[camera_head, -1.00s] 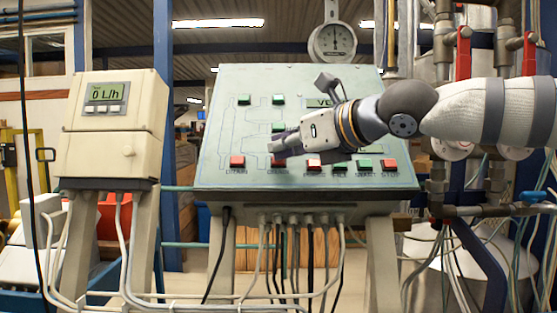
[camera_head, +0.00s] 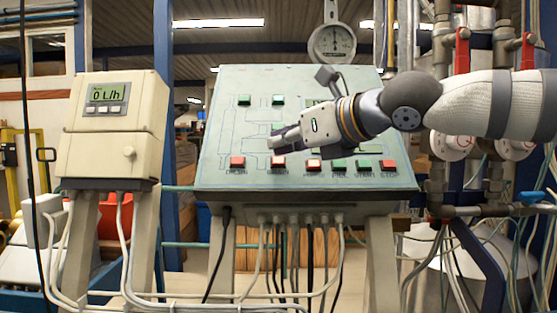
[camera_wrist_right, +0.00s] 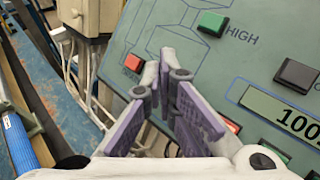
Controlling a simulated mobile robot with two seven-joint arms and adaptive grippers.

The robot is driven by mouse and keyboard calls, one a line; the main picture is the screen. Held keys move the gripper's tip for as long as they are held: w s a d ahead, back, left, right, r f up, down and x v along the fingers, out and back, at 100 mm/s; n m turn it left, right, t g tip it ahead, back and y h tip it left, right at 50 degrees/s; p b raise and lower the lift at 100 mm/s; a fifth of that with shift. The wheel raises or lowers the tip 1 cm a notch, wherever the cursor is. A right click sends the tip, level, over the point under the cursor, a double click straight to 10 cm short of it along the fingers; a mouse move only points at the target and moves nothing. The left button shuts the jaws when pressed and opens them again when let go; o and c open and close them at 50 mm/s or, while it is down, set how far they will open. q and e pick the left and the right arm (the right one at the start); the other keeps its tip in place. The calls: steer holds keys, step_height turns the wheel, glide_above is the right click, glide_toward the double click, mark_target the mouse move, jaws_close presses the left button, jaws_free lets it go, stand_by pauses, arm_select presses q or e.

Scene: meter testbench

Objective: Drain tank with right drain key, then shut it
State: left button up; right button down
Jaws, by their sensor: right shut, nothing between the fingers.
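The grey-green control panel (camera_head: 225,120) carries a bottom row of red and green keys. The left red drain key (camera_head: 237,162) and a second red key (camera_head: 278,161) to its right both show; their labels are too blurred to read surely. A third red key (camera_head: 313,165) sits further right. My right gripper (camera_head: 277,141) is shut and empty, its tips just above the second red key in the picture; contact cannot be told. In the right wrist view its purple finger pads (camera_wrist_right: 168,78) meet between a red key (camera_wrist_right: 132,62) and another partly hidden red key (camera_wrist_right: 231,125). My left gripper is not in view.
A beige flow meter (camera_head: 110,128) at left reads 0 L/h. In the wrist view a panel display (camera_wrist_right: 285,112) shows "100", partly cut off. A round gauge (camera_head: 332,42) hangs above the panel. Pipes with red valve handles (camera_head: 462,52) stand at right.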

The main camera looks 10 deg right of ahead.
steer(key=shift+f, duration=0.1)
steer(key=shift+s+a+r, duration=0.2)
steer(key=shift+s+r, duration=0.65)
steer(key=shift+s, duration=0.05)
steer(key=shift+s+a+r, duration=0.15)
steer(key=shift+s+r, duration=0.7)
steer(key=shift+s, duration=0.05)
steer(key=shift+s+a+r, duration=0.1)
steer(key=shift+s+r, duration=0.25)
steer(key=shift+s, duration=0.05)
